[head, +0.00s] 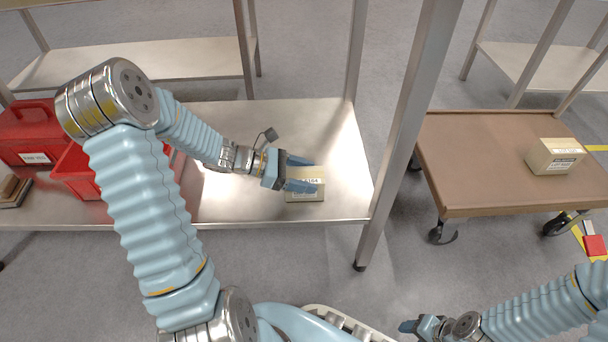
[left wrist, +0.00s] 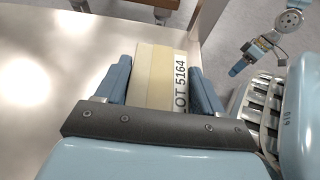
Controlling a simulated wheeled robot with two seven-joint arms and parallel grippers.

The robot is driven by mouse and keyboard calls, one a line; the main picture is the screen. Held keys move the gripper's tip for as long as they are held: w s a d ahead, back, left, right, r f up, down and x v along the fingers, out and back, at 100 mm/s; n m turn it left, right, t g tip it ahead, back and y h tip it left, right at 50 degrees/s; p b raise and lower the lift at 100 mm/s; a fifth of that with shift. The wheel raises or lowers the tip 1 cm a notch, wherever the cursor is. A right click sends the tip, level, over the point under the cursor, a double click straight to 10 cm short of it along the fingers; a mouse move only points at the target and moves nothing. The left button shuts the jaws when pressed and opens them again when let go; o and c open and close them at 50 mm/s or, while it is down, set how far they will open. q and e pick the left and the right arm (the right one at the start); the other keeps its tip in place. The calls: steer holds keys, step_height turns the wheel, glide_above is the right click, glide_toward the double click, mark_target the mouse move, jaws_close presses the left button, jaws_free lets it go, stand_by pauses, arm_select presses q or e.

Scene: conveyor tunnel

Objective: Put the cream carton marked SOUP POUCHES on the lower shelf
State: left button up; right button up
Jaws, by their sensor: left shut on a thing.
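A cream carton (head: 307,196) is at the right end of a steel shelf (head: 255,130), near its front edge. My left gripper (head: 302,173) is shut on it, one blue finger along each side.
Red bins (head: 75,172) stand at the shelf's left. A steel post (head: 405,130) rises at its right front corner. A brown cart (head: 480,150) on the right holds another cream carton (head: 555,156). The shelf middle is mostly clear under my left arm.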

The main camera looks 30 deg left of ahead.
arm_select(q)
steer(key=o, duration=1.5)
steer(key=shift+s+a+r, duration=0.1)
steer(key=shift+a+r, duration=0.15)
steer(key=p+v, duration=0.3)
steer(key=v, duration=0.8)
steer(key=shift+a, duration=0.2)
steer(key=shift+s, duration=0.1)
